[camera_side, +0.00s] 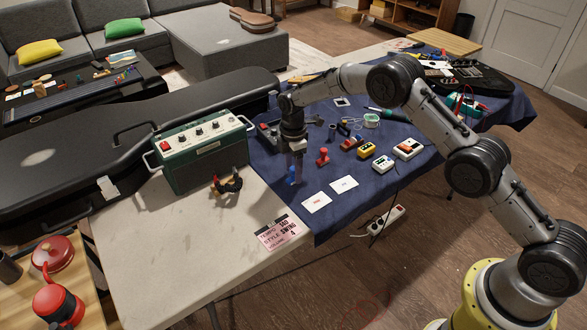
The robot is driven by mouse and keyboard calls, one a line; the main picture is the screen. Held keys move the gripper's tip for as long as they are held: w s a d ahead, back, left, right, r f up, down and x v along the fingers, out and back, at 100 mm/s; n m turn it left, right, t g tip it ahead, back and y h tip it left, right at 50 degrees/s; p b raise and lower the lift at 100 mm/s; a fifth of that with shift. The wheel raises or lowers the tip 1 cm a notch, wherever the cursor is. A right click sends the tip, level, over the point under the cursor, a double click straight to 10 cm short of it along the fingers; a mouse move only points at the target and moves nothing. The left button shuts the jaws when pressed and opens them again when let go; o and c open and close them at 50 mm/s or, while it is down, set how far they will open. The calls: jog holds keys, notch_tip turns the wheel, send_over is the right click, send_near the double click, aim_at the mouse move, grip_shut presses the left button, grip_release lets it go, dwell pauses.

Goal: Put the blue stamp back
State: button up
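The blue stamp (292,175) stands on the dark blue cloth, near the cloth's left side. My gripper (297,179) points straight down at it, and its fingers partly hide the stamp. I cannot tell whether the fingers are closed on the stamp or only beside it. A red stamp (323,157) stands upright on the cloth to the right of my gripper. Two white cards, a nearer one (317,202) and a farther one (344,185), lie flat at the cloth's front edge. Each has a small mark, too small to read.
A green amplifier (201,150) and a black guitar case (70,170) stand to the left. Yellow (367,150) and white (383,163) pedals sit right. Bare tabletop is free in front.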

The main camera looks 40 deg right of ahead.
notch_tip(320, 180, up, 13)
jog(key=s+d+r+m+t, duration=0.35)
jog(key=s+r+m, duration=0.45)
jog(key=s+r, duration=1.05)
jog(key=s+d+f+m+t, duration=0.1)
jog(key=s+m, duration=0.3)
jog(key=s, duration=0.7)
jog(key=s+d+f+m+t, duration=0.1)
jog(key=s+m, duration=0.3)
jog(key=s, duration=0.8)
jog(key=shift+s+d+f, duration=0.2)
jog(key=shift+d+f, duration=0.05)
jog(key=shift+d, duration=0.15)
